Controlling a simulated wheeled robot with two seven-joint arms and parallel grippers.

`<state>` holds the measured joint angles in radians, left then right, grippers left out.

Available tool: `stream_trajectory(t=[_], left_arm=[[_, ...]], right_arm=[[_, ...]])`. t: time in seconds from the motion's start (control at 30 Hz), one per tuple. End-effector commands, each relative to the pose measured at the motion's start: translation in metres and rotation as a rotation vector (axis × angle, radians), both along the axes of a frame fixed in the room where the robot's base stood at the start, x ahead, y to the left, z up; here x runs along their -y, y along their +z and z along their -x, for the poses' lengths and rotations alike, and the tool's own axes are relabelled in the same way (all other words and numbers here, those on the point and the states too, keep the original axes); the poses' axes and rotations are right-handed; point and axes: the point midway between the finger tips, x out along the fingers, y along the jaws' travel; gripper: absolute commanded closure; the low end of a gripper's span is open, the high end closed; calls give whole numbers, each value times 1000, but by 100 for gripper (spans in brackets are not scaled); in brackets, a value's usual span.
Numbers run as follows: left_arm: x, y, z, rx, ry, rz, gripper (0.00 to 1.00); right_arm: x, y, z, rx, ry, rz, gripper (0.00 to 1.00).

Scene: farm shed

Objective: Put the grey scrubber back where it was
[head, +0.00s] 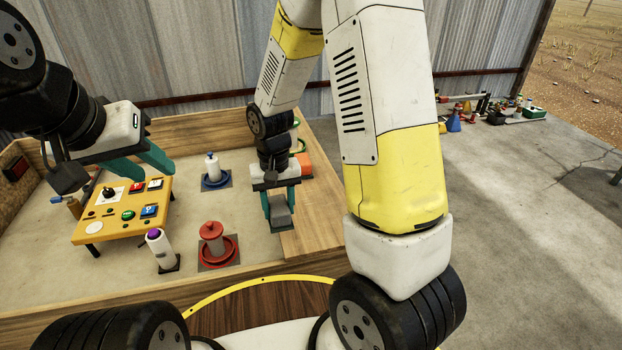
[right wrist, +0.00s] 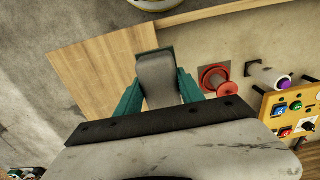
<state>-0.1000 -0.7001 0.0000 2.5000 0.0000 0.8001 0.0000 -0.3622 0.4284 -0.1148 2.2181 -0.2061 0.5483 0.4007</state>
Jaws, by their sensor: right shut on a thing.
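The grey scrubber (head: 280,214) is between the teal fingers of my right gripper (head: 279,208), which is shut on it, over the right part of the pen near the wooden board. In the right wrist view the scrubber (right wrist: 160,82) sits between both fingers of the gripper (right wrist: 160,94). A dark square edge shows at its far end; I cannot tell whether it touches the surface below. My left gripper (head: 157,158) hangs above the yellow panel at the left, with nothing seen in it; its finger gap is unclear.
A red round feeder (head: 212,238) stands left of the scrubber, with a purple-topped white cylinder (head: 159,248) beyond it. A blue-based feeder (head: 212,172) stands farther back. The yellow button panel (head: 122,213) is at the left. The wooden board (head: 312,228) beside my right gripper is largely bare.

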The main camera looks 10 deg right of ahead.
Motion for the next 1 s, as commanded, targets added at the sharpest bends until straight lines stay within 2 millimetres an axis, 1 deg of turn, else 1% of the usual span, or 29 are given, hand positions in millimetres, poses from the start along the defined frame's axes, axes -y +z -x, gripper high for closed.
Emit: stream_trajectory(t=[0.03, 0.3, 0.4, 0.5, 0.73, 0.8, 0.83, 0.9, 1.0], left_arm=[[0, 0, 0, 0, 0, 0, 64], [0, 0, 0, 0, 0, 0, 64], [0, 0, 0, 0, 0, 0, 64], [0, 0, 0, 0, 0, 0, 64], [0, 0, 0, 0, 0, 0, 64], [0, 0, 0, 0, 0, 0, 64], [0, 0, 0, 0, 0, 0, 64], [0, 0, 0, 0, 0, 0, 64], [0, 0, 0, 0, 0, 0, 64]], right_arm=[[9, -2, -9, 0, -7, 0, 99], [59, -9, -61, 1, -7, 0, 99], [75, -11, -78, 1, -5, 0, 99], [87, -12, -89, 0, -3, 0, 99], [97, -14, -101, 0, -1, 0, 99], [103, -14, -106, 1, -3, 0, 99], [105, -17, -108, -1, -3, 0, 99], [103, -31, -105, -6, 0, 0, 99], [103, -46, -106, -4, 0, 0, 99]])
